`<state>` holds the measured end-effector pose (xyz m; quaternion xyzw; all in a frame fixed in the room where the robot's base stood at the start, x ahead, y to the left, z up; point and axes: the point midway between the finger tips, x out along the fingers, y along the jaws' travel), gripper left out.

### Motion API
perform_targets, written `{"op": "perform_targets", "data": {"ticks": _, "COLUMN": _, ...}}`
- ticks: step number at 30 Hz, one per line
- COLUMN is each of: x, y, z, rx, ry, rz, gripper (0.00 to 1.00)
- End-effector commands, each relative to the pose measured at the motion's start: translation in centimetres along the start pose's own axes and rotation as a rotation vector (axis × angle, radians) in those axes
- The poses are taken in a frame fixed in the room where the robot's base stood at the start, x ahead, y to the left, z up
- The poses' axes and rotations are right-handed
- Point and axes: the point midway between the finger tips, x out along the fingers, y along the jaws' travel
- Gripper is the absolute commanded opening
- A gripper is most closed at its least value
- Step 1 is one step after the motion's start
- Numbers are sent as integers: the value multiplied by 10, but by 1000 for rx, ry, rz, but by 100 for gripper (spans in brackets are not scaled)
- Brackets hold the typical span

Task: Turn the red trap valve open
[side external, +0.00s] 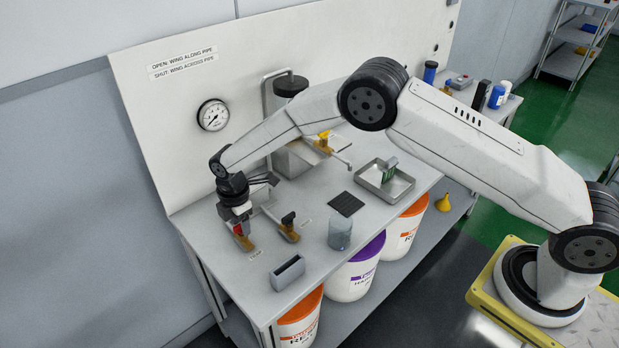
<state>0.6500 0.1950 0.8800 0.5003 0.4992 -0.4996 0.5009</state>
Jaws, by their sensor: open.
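The red trap valve (238,230) sits low on the bench near its left end, on a brass-coloured body. My wrist hangs just above and behind it and hides part of its wing, so I cannot tell how the wing lies to the pipe.
A black-handled valve (289,219) stands close to the right, and a yellow-handled valve (325,136) further back. A grey holder (288,273), a beaker (340,234), a dark mat (346,204) and a metal tray (402,190) stand on the bench (310,235). A gauge (213,115) hangs behind.

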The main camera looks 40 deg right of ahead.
Motion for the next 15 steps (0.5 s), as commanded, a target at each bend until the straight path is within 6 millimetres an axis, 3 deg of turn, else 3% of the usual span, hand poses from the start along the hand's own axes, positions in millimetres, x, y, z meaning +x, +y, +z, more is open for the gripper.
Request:
{"op": "perform_targets", "data": {"ticks": 1, "x": 0, "y": 0, "z": 0, "rx": 0, "ry": 0, "rz": 0, "gripper": 45}}
{"op": "perform_targets", "data": {"ticks": 5, "x": 0, "y": 0, "z": 0, "rx": 0, "ry": 0, "rz": 0, "gripper": 4}}
{"op": "perform_targets", "data": {"ticks": 6, "x": 0, "y": 0, "z": 0, "rx": 0, "ry": 0, "rz": 0, "gripper": 0}}
{"op": "perform_targets", "data": {"ticks": 15, "x": 0, "y": 0, "z": 0, "rx": 13, "ry": 0, "rz": 0, "gripper": 0}}
